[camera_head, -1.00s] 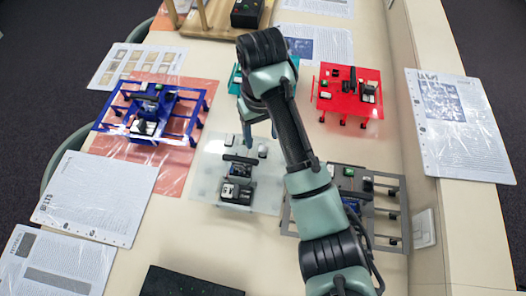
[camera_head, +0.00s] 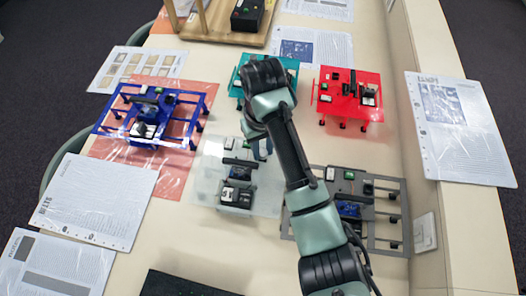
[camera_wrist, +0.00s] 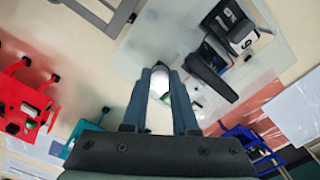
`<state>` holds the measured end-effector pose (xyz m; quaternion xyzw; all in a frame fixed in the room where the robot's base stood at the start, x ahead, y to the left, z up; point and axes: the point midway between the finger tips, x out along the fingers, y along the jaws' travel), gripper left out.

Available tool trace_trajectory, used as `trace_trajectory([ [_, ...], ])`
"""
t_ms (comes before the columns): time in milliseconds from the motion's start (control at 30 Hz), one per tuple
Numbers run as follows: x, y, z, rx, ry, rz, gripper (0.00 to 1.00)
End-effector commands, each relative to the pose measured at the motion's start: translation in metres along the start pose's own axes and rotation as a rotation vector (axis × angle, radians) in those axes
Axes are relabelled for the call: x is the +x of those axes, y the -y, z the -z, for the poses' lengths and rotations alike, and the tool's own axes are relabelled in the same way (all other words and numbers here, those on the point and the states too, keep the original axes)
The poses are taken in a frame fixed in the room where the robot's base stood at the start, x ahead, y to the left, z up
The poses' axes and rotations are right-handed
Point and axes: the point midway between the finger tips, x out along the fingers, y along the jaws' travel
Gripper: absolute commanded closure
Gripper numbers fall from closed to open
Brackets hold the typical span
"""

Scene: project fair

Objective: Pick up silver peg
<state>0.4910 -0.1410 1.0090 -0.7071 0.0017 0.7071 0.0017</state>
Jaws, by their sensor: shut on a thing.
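My gripper (camera_head: 261,150) is at the upper right part of the clear board (camera_head: 206,180). In the wrist view its two blue-grey fingers (camera_wrist: 160,92) are shut on the silver peg (camera_wrist: 158,82), whose pale rounded end shows between the fingertips. The rest of the peg is hidden by the fingers, and I cannot tell whether it touches the board. The black raised bar (camera_wrist: 212,74) and black-and-white modules (camera_wrist: 238,25) on the board stand beside the gripper.
A blue frame (camera_head: 150,112) is to the left, a teal one (camera_head: 283,72) behind my arm, a red one (camera_head: 349,93) to the right and a grey one (camera_head: 376,212) at front right. Paper sheets (camera_head: 97,200) cover the left table edge. A black block (camera_head: 185,284) lies in front.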

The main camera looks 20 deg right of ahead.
Motion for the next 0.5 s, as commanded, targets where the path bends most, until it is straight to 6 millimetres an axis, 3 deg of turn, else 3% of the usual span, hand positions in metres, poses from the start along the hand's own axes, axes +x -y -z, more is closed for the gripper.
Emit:
trace_trajectory([
  [333, -0.003, 0.000, 0.001, 0.000, -0.002, -0.001, 1.00],
  [500, -0.025, 0.000, 0.002, -0.002, -0.005, -0.002, 1.00],
])
